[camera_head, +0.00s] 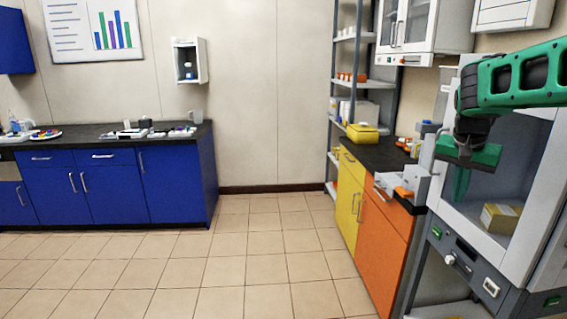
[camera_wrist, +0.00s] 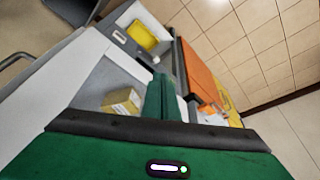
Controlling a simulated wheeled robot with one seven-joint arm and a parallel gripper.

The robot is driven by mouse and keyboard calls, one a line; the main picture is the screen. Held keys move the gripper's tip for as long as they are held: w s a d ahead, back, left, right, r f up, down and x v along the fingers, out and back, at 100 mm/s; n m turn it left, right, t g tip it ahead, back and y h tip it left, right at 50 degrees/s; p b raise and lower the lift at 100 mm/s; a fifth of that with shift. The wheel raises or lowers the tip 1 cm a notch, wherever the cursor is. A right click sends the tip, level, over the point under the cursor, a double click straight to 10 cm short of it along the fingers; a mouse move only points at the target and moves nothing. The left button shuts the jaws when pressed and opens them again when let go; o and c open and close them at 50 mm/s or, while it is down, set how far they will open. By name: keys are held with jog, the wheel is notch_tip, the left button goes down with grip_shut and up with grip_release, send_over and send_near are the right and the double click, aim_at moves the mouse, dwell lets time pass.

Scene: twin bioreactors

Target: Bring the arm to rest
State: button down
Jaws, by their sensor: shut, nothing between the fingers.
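My gripper (camera_head: 461,188) is at the right of the head view, at the end of my green arm. It hangs with its fingers pointing down, in front of a white and grey cabinet (camera_head: 480,262) with a large glass pane. In the wrist view my gripper (camera_wrist: 160,82) shows its two green fingers together, with nothing held. I cannot tell how far the fingers are from the glass. A cardboard-coloured box (camera_head: 500,218) is visible through the pane, and the box also shows in the wrist view (camera_wrist: 122,102), left of the fingers.
An orange cabinet (camera_head: 383,238) and a yellow cabinet (camera_head: 349,195) stand left of the glass-fronted cabinet, under a dark counter with small devices. A metal shelf rack (camera_head: 350,85) stands behind. The tiled floor (camera_head: 235,262) between is clear.

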jog(key=s+a+f+n+t+y, duration=0.1)
jog(key=s+a+f+n, duration=0.4)
jog(key=s+a, duration=0.25)
jog(key=s+a+f+n+t+y, duration=0.1)
jog(key=s+a+f+n+y, duration=0.1)
jog(key=s+a+f+n, duration=0.45)
jog(key=s+d+m+g, duration=0.2)
jog(key=s+d+m, duration=0.2)
jog(key=s, duration=0.6)
jog(key=s+d+m+g, duration=0.2)
jog(key=s+d+m, duration=0.2)
jog(key=s, duration=0.6)
jog(key=shift+d+g, duration=0.3)
jog(key=shift+d, duration=0.8)
jog(key=shift+f+m, duration=0.1)
jog(key=shift+m, duration=0.15)
jog(key=shift+w+f, duration=0.25)
jog(key=shift+w, duration=0.35)
jog(key=shift+s, duration=0.1)
